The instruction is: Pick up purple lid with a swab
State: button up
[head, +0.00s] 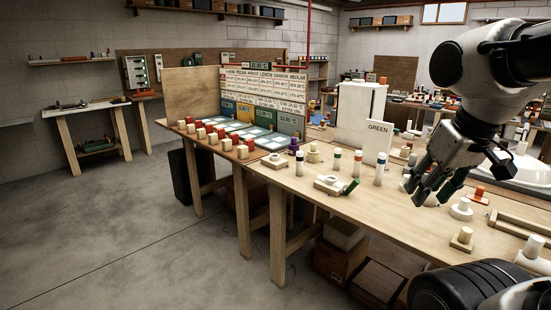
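A small purple piece (293,145) stands at the back left of the near wooden table, by the edge of the display board. A white vial (299,168) with a darker top stands just in front of it. I cannot make out a swab at this size. My gripper (428,196) hangs from the arm at the right, pointing down and left above the table. Its dark fingers look spread, with nothing seen between them. It is well to the right of the purple piece and apart from it.
A white clamp-like holder with a green part (350,187) lies nearby. A "GREEN" sign (377,140) stands behind. Several small pieces crowd the table's right side. The front left table edge is mostly clear.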

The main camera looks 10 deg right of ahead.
aim_at(294, 143)
jog(key=i+j+z, duration=0.45)
jog(key=j+z, duration=0.15)
jog(key=i+j+z, duration=0.2)
jog(key=j+z, duration=0.2)
jog(key=i+j+z, duration=0.15)
jog(key=j+z, duration=0.25)
jog(key=i+j+z, duration=0.1)
jog(key=j, duration=0.35)
jog(key=i+j, duration=0.15)
jog(key=j, duration=0.25)
jog(key=i+j+z, duration=0.15)
jog(key=j, duration=0.3)
jog(key=i+j+z, duration=0.1)
jog(key=j, duration=0.35)
jog(key=j+z, duration=0.1)
jog(key=j, duration=0.35)
jog(key=i+j, duration=0.1)
jog(key=j, duration=0.35)
jog(key=i+j, duration=0.1)
jog(key=j, duration=0.35)
jog(key=i+j, duration=0.1)
jog(key=j, duration=0.35)
